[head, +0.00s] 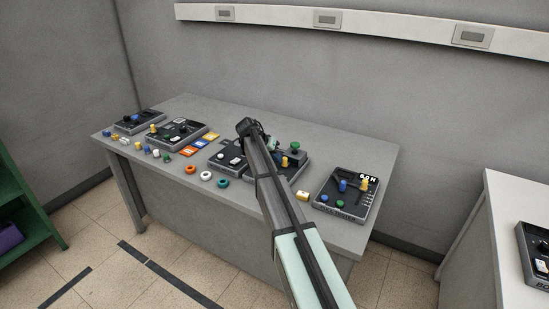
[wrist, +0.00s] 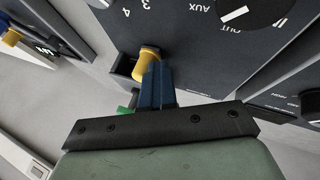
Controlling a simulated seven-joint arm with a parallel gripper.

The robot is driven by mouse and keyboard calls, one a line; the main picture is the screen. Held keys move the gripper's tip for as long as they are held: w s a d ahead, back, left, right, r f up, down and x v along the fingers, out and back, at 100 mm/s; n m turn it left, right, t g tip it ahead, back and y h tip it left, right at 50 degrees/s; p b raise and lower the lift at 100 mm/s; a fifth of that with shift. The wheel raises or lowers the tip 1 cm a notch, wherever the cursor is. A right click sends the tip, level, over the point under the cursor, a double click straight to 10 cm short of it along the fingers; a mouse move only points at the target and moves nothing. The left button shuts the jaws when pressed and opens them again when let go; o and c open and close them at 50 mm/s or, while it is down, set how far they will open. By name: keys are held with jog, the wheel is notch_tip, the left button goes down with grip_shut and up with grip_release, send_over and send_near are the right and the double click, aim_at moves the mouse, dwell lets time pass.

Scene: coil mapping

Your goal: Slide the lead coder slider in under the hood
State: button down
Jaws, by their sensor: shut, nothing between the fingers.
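In the wrist view, a yellow cylindrical knob (wrist: 149,54) stands by a dark recess at the edge of a dark panel marked 3, 4, OUT and AUX. My gripper (wrist: 156,82) is shut and empty; its dark blue fingers are right beside the knob and overlap it, and I cannot tell whether they touch. In the head view, a yellow knob (head: 285,161) stands on the dark device (head: 290,174) in the middle of the table, with my gripper just behind it. My arm hides part of that device. I cannot read a lead coder label or pick out the hood.
A green knob (head: 295,147) stands on the same device. A coil tester (head: 345,207) with coloured knobs is to its right, with a small yellow-white block (head: 302,196) between. Rings, coloured cards and small pieces lie at left. The table's back strip is clear.

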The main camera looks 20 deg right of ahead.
jog(key=shift+s+d, duration=0.2)
jog(key=w+a, duration=0.2)
jog(key=a, duration=0.1)
jog(key=shift+w+a, duration=0.15)
jog(key=shift+a, duration=0.1)
jog(key=w+v, duration=0.1)
jog(key=v, duration=0.9)
jog(key=shift+s, duration=0.45)
jog(key=shift+a, duration=0.25)
